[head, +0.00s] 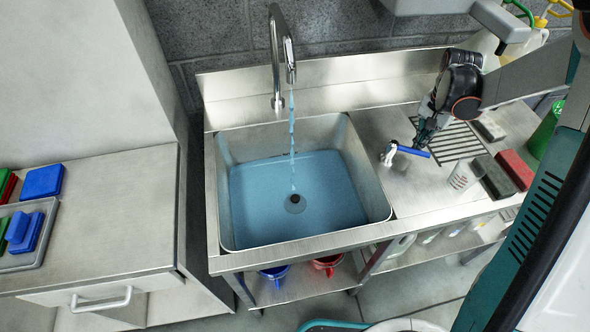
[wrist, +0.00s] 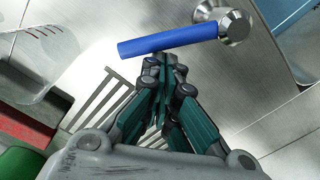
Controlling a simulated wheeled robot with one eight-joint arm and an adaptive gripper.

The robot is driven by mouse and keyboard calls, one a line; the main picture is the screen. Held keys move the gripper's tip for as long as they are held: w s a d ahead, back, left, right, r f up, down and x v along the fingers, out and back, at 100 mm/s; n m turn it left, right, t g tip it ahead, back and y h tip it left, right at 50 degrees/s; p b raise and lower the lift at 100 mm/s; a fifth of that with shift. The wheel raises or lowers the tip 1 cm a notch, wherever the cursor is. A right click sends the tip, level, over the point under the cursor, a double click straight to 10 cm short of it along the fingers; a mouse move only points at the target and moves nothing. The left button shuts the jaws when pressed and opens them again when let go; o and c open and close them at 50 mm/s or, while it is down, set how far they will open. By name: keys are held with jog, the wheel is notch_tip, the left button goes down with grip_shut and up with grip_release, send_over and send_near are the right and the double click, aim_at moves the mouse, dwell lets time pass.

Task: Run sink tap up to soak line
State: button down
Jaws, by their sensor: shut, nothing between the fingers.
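The steel sink (head: 230,160) has bluish water (head: 265,205) across its floor. A stream (head: 292,140) runs into it from the curved tap (head: 276,60). A dark round drain (head: 295,203) shows through the water. I cannot make out a soak line. The tap lever (head: 412,151) is a blue bar on a steel knob, on the counter right of the sink; it also shows in the wrist view (wrist: 170,46). My gripper (head: 424,140) is shut and empty, its fingertips (wrist: 160,62) right beside the lever's bar. I cannot tell whether they touch it.
A slotted drain area (head: 455,140), a clear cup (head: 462,177) and dark and red blocks (head: 514,169) lie right of the lever. A green container (head: 545,130) stands further right. Red and blue buckets (head: 327,262) are under the sink. A cabinet (head: 110,210) stands left.

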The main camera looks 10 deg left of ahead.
jog(key=shift+s, duration=1.15)
